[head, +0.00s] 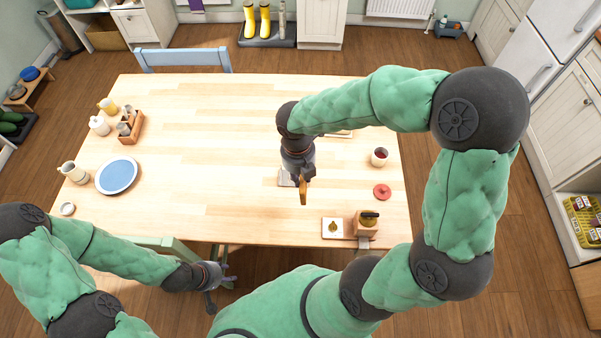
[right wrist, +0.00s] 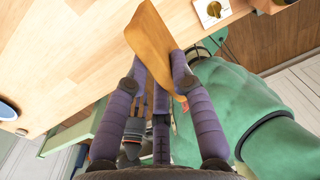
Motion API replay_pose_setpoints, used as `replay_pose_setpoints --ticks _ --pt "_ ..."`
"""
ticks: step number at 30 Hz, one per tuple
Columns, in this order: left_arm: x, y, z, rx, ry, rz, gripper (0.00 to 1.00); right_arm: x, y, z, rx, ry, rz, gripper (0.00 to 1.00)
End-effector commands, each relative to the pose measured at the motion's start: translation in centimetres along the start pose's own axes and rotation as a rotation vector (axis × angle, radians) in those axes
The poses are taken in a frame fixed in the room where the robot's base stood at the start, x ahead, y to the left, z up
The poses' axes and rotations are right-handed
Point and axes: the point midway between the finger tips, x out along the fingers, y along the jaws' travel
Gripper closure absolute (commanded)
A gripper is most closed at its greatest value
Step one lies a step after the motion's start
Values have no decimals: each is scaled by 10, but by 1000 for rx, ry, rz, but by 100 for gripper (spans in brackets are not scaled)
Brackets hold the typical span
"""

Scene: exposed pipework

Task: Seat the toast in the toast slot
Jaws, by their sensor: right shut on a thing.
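The toast, a flat golden-brown slab (head: 303,192), is held by my right gripper (head: 303,178) over the right half of the table. In the right wrist view the toast (right wrist: 152,42) stands edge-on between the purple fingers (right wrist: 160,75) and sticks out past their tips. A small pale grey piece (head: 285,178) shows just left of the right gripper, partly hidden by it; I cannot tell whether it is the toast slot. My left gripper (head: 222,284) is empty, its fingers spread, in front of the table's near edge.
A blue plate (head: 117,175) lies left. The table's middle is clear.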

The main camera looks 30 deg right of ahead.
Motion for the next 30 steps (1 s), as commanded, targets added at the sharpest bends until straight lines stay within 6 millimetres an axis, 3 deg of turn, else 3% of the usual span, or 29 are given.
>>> replay_pose_setpoints --ticks 3,8,11,22,30 --pt "-9 3 0 0 0 0 60 -6 -2 -15 3 -1 32 86" --pt "-10 4 0 0 0 0 60 -4 -1 -19 7 0 52 86" --pt "-6 2 0 0 0 0 60 4 0 -7 9 1 54 86" --pt "12 -4 0 0 -1 0 60 39 6 71 10 1 53 86" --pt "24 -8 -1 0 0 0 60 79 10 102 7 0 53 86"
